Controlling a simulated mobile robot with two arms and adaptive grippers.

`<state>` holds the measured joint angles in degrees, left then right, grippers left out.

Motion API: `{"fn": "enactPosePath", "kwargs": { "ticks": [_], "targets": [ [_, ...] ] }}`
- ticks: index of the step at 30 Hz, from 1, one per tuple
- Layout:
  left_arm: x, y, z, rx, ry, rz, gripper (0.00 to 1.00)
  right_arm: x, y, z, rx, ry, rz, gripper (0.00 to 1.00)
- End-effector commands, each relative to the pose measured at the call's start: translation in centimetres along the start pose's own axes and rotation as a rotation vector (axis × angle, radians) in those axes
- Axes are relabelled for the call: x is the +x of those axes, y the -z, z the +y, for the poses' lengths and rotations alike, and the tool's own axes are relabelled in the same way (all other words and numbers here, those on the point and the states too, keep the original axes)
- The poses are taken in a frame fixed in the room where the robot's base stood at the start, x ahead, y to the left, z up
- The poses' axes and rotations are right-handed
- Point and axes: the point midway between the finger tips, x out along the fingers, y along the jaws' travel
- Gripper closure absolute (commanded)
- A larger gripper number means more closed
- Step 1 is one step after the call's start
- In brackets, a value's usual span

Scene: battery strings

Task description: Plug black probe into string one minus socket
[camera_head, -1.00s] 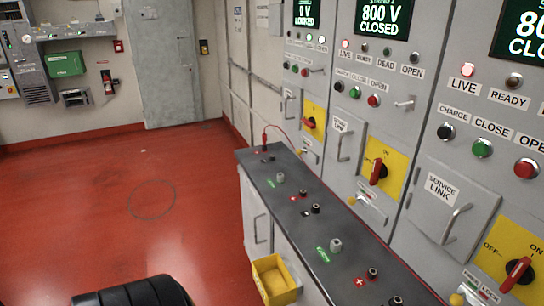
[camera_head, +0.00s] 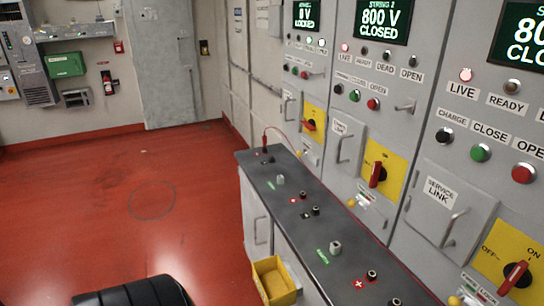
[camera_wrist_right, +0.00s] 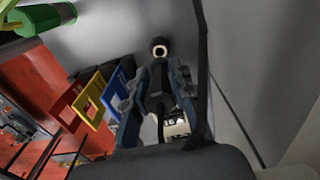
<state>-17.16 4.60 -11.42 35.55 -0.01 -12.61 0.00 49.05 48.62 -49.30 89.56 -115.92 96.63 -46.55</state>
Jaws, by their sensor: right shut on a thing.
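In the right wrist view my right gripper (camera_wrist_right: 156,88) is shut on the black probe (camera_wrist_right: 158,76), which points away from the camera. A dark round post with a pale centre (camera_wrist_right: 160,47) shows just beyond the probe's front; I cannot tell whether they touch. In the head view the sockets stand on the grey-topped console (camera_head: 330,221). At its far end a red lead (camera_head: 280,131) runs to a red probe at the string one plus socket (camera_head: 264,149). A small dark socket (camera_head: 271,159) beside it may be string one minus. Neither gripper shows in the head view.
A black lead (camera_wrist_right: 203,75) runs beside the right gripper. A green cylinder (camera_wrist_right: 45,18) and coloured frames (camera_wrist_right: 90,98) lie to the left. A yellow bin (camera_head: 274,280) hangs on the console's side. Cabinets with switches (camera_head: 377,174) stand behind.

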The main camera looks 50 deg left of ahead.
Motion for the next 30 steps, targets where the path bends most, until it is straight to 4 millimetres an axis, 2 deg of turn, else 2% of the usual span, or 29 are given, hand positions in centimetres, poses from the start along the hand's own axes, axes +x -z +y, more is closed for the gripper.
{"fn": "enactPosePath", "kwargs": {
  "ticks": [15, 30],
  "targets": [
    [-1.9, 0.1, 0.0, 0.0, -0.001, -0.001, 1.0, -3.3, 0.0, 0.0, -0.001, 0.0, 0.001, 1.0],
    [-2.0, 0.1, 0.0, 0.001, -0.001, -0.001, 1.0, -3.9, 0.0, 0.0, 0.0, 0.0, 0.0, 1.0]
  ]
}}
